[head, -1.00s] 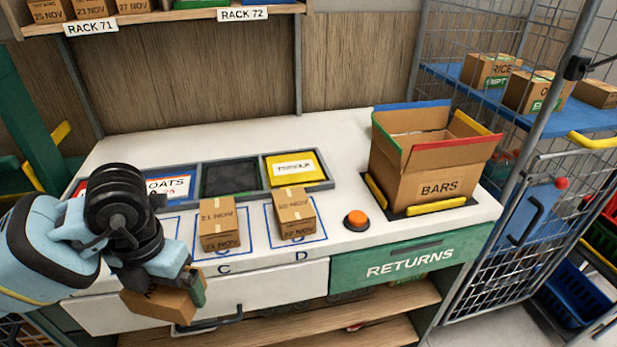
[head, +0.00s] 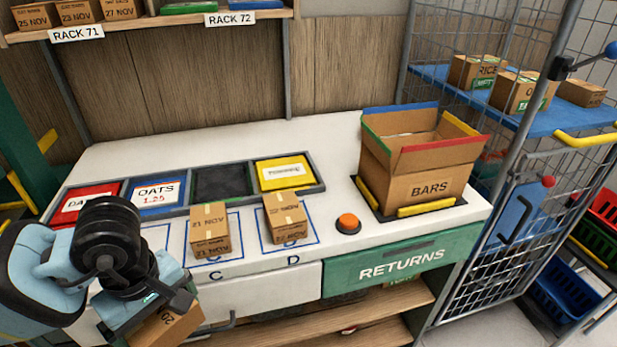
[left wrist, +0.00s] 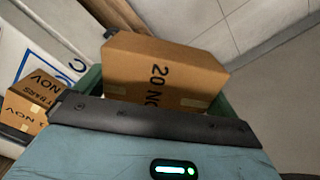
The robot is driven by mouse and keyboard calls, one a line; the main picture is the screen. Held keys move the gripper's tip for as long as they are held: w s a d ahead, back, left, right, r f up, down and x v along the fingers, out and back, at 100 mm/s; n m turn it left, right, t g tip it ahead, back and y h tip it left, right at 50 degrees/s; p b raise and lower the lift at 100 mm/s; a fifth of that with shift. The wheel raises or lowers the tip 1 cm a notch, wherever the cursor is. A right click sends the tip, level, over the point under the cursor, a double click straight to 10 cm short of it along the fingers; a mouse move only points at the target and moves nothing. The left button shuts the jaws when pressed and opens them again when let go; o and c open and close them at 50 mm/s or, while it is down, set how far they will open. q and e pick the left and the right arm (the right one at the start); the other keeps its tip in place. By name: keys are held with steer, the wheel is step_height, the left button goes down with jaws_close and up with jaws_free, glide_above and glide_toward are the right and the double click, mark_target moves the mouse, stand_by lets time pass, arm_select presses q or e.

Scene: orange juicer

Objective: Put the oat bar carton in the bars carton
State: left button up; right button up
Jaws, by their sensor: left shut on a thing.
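My left gripper (head: 152,318) is shut on a small brown carton (head: 170,328) in front of the counter's near edge at the lower left. In the left wrist view the held carton (left wrist: 165,72) shows "20 NO" on its face, with the rest of the text hidden by the gripper. The open bars carton (head: 425,185), marked "BARS", stands at the right end of the counter with its flaps up. The gripper and held carton are well to the left of it and apart from it. My right gripper is not in view.
Two small cartons stand on the counter at spots C (head: 210,230) and D (head: 285,217). An orange button (head: 348,223) sits between D and the bars carton. A tray row (head: 222,184) lies behind. A wire cage (head: 540,180) stands at right.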

arm_select(q)
steer(key=m, duration=0.6)
steer(key=shift+s+d+f, duration=0.15)
steer(key=shift+s+d, duration=0.05)
steer(key=shift+s, duration=0.2)
steer(key=m, duration=0.4)
steer(key=shift+s+d+f, duration=0.1)
steer(key=shift+s+f, duration=0.05)
steer(key=shift+s, duration=0.15)
